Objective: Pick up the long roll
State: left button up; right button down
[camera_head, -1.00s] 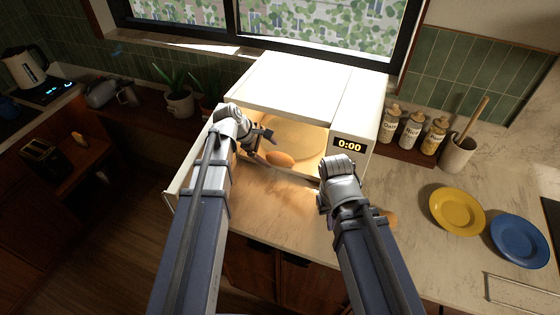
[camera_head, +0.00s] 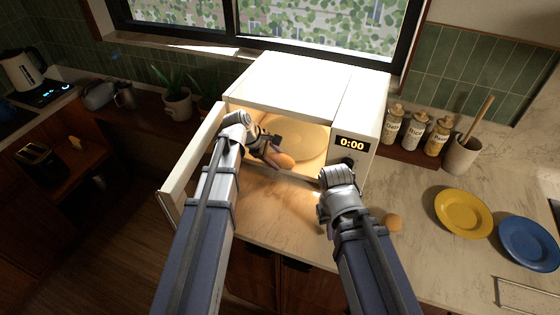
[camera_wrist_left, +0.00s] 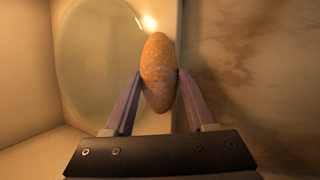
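The long roll (camera_head: 287,161), brown and oval, is at the front opening of the microwave. In the left wrist view the long roll (camera_wrist_left: 158,70) is between the fingertips, with a finger close against each side. My left gripper (camera_head: 273,151) appears shut on it, and partly hides it in the head view. Whether the roll is clear of the surface cannot be told. My right gripper (camera_head: 328,205) is in front of the microwave's right side; its fingers are hidden by the wrist.
The white microwave (camera_head: 300,88) has its door (camera_head: 192,165) open to the left and a glass turntable inside. A round roll (camera_head: 393,223) lies on the counter beside my right arm. Yellow (camera_head: 463,213) and blue (camera_head: 528,243) plates and several jars stand to the right.

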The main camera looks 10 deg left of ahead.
pick_arm(q)
grip_shut()
jog(key=shift+r, duration=0.2)
dwell(0.3)
